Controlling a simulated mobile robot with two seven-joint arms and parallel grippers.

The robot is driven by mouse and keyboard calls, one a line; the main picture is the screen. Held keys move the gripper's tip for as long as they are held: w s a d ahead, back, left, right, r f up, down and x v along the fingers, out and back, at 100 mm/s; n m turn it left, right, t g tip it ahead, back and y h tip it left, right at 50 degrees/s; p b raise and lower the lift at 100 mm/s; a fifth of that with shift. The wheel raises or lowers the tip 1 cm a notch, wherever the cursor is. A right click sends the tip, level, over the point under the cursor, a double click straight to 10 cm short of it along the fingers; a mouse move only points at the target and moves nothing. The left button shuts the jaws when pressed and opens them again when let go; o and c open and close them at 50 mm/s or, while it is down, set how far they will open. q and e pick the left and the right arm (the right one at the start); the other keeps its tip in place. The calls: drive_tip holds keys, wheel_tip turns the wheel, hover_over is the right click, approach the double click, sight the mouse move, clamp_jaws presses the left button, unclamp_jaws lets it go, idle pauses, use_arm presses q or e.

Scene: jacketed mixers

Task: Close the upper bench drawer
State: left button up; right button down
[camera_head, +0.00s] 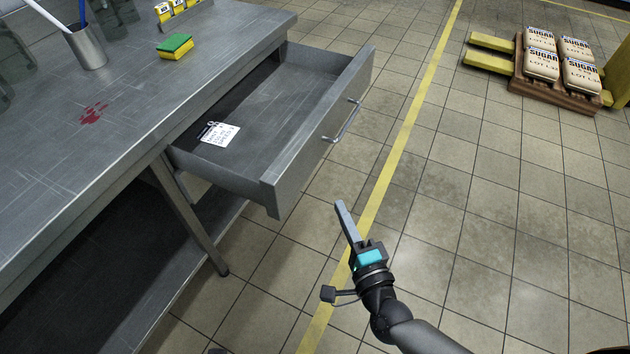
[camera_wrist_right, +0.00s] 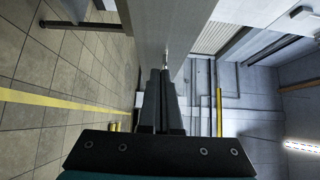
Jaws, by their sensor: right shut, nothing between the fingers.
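The upper bench drawer (camera_head: 318,138) is pulled well out from under the grey metal bench top (camera_head: 130,120) in the head view. Its front carries a bar handle (camera_head: 343,122). A white tag with writing (camera_head: 219,134) lies inside, on the drawer floor. My right gripper (camera_head: 343,212) is shut and empty, in front of the drawer and apart from its front in the head view. The right wrist view shows the shut fingers (camera_wrist_right: 163,90) pointing at a grey metal surface (camera_wrist_right: 165,30), likely the drawer front; contact cannot be told. My left gripper is not in view.
On the bench are a green-and-yellow sponge (camera_head: 175,46), a metal cup with pens (camera_head: 86,47) and a red stain (camera_head: 93,113). A pallet of sugar sacks (camera_head: 541,66) stands far right. The tiled floor with a yellow line (camera_head: 400,145) is clear around my right arm.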

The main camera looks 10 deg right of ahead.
drive_tip(key=b, duration=0.1)
approach(307, 166)
drive_tip(key=w+d, duration=0.2)
drive_tip(key=w, duration=0.1)
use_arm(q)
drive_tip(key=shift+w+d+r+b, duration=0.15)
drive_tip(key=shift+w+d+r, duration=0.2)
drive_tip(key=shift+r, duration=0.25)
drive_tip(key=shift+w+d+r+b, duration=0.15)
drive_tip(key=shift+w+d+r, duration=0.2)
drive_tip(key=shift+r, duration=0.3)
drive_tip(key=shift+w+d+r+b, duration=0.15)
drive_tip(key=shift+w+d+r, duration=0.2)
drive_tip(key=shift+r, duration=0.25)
use_arm(e)
drive_tip(key=shift+w+a, duration=1.35)
drive_tip(key=shift+a, duration=0.2)
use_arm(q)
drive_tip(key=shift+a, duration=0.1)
